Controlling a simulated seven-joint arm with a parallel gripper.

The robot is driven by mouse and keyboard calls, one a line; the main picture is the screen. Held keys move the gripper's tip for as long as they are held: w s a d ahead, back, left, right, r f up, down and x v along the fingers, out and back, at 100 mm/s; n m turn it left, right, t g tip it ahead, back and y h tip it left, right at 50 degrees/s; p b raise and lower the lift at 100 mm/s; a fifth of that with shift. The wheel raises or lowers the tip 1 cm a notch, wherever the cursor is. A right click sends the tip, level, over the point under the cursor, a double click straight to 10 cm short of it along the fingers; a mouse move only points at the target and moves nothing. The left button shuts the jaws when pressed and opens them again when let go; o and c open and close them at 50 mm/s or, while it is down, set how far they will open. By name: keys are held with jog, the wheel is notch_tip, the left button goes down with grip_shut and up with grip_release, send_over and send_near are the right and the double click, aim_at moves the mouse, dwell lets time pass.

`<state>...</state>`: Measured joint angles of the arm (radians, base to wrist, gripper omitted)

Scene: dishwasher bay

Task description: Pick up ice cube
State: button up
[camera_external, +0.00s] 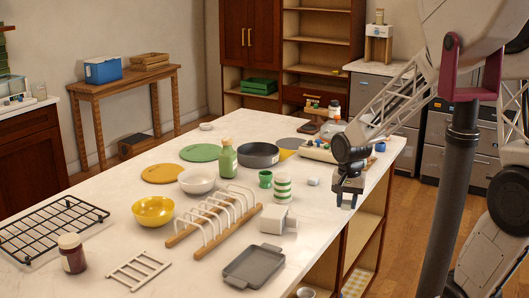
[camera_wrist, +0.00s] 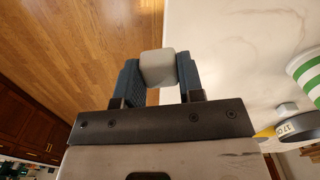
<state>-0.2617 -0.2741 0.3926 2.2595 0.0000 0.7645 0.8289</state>
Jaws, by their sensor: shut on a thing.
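My gripper (camera_external: 348,198) is above the right edge of the white counter. In the wrist view my gripper (camera_wrist: 158,75) is shut on a small whitish cube (camera_wrist: 158,66), which looks like the ice cube. It sits between the two blue-grey fingers, at their tips.
A green-and-white striped cup (camera_external: 282,188) stands left of the pale block, beside a small green cup (camera_external: 265,179). Wooden floor (camera_wrist: 70,35) lies beyond the counter edge.

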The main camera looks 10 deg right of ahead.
jog(key=s+d, duration=0.1)
jog(key=s, duration=0.6)
jog(key=shift+d+r, duration=0.35)
jog(key=shift+d, duration=0.05)
jog(key=shift+s, duration=0.1)
dwell(0.3)
notch_tip(320, 180, up, 9)
jog(key=m, duration=0.2)
send_over(258, 155)
jog(key=s+a, duration=0.1)
jog(key=s, duration=0.3)
jog(key=shift+s+f, duration=0.1)
jog(key=shift+s, duration=0.05)
jog(key=shift+f, duration=0.25)
jog(key=shift+f, duration=5.25)
